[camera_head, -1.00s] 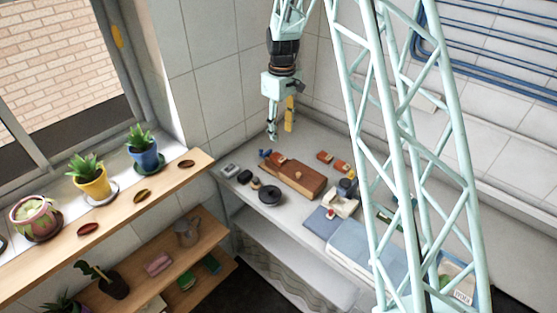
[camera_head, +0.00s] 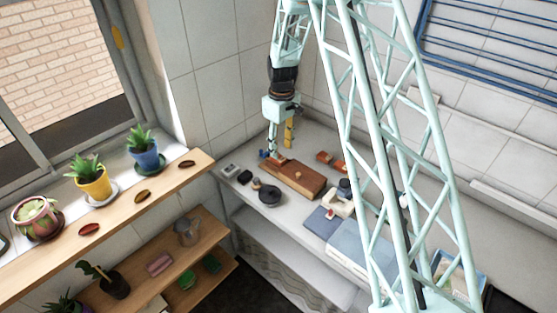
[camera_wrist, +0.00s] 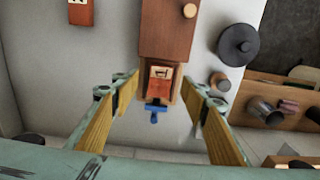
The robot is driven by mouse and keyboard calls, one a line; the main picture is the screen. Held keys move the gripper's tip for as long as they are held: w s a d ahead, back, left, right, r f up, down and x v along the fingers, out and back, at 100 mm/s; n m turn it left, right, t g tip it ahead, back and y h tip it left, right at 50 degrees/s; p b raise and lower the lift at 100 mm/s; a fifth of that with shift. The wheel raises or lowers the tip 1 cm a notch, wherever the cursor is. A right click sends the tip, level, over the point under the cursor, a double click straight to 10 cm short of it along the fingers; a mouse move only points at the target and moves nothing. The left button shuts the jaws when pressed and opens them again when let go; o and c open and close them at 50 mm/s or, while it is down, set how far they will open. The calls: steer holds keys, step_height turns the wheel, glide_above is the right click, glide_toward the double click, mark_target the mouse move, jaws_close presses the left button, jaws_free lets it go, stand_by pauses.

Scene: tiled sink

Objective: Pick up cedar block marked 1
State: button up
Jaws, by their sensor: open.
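A small reddish block (camera_wrist: 159,78) with a dark mark on a pale face sits at the end of a brown wooden box (camera_wrist: 168,35) in the wrist view. I cannot read the mark as a number. My gripper (camera_wrist: 160,88) is open, with its yellow-lined fingers on either side of that box end and apart from it. In the head view my gripper (camera_head: 274,152) is low at the box's left end and hides the block there. Another reddish block (camera_wrist: 80,11) is at the wrist view's top edge; reddish blocks (camera_head: 325,157) also lie behind the box in the head view.
A blue piece (camera_wrist: 154,115) sticks out below the block. A round dark lidded object (camera_head: 270,195) stands in front of the wooden box (camera_head: 300,179). Dark small items (camera_head: 244,177) lie left. Tiled walls stand close behind.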

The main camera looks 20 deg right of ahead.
mark_target(280, 158)
steer(key=shift+f, duration=0.1)
stand_by(0.3)
steer(key=shift+a+f+p, duration=0.15)
steer(key=shift+f+p, duration=0.4)
steer(key=shift+f, duration=1.95)
steer(key=shift+c, duration=0.3)
steer(key=c, duration=0.9)
